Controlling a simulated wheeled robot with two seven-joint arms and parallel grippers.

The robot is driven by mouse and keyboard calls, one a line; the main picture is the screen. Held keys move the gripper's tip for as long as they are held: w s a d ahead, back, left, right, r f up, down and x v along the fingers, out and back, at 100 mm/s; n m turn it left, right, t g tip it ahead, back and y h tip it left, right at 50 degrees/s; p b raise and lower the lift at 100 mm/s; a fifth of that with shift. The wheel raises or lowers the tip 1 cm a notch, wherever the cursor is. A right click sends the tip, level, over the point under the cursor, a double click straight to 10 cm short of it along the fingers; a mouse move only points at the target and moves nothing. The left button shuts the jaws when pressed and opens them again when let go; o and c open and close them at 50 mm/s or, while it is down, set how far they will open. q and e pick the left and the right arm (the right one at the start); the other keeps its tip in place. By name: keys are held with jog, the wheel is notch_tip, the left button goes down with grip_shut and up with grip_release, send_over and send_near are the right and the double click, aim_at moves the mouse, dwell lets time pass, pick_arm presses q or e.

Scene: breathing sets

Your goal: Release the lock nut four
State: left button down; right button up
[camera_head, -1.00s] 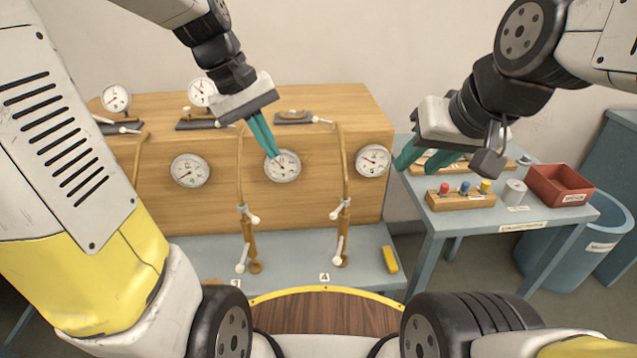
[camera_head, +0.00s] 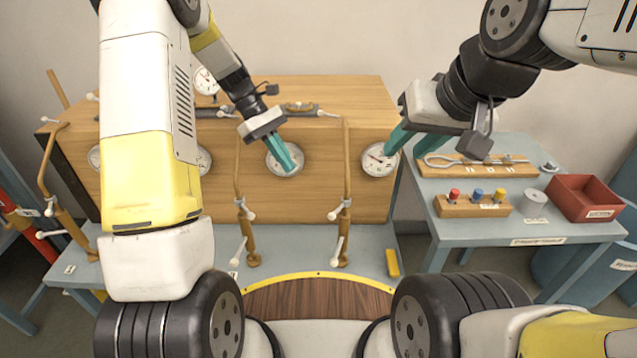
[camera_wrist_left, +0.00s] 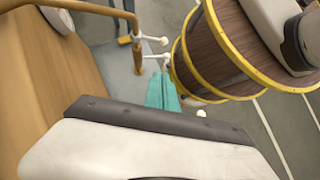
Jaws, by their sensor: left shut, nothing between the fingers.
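My left gripper (camera_head: 290,158) is shut and empty. It hangs in front of the round gauge (camera_head: 284,157) on the wooden cabinet and partly covers it. Its teal fingers also show in the left wrist view (camera_wrist_left: 163,92). A brown pipe (camera_head: 347,165) stands right of it, with two white-knobbed levers (camera_head: 334,214) near its base; a similar pipe (camera_head: 238,180) stands to the left. I cannot tell which part is lock nut four. My right gripper (camera_head: 397,140) is open and empty, in front of the cabinet's right end.
The right table holds a wooden block with coloured pegs (camera_head: 473,205), a grey cylinder (camera_head: 534,203), a red bin (camera_head: 583,198) and a tool rack (camera_head: 470,168). A yellow piece (camera_head: 393,263) lies on the bench's right end. Another pipe (camera_head: 47,180) stands far left.

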aim_at(332, 216)
pick_arm(q)
jog(key=s+d+r+x, duration=0.1)
jog(key=x, duration=1.2)
jog(key=shift+d+r, duration=0.25)
jog(key=shift+d, duration=0.1)
jog(key=shift+s, duration=0.1)
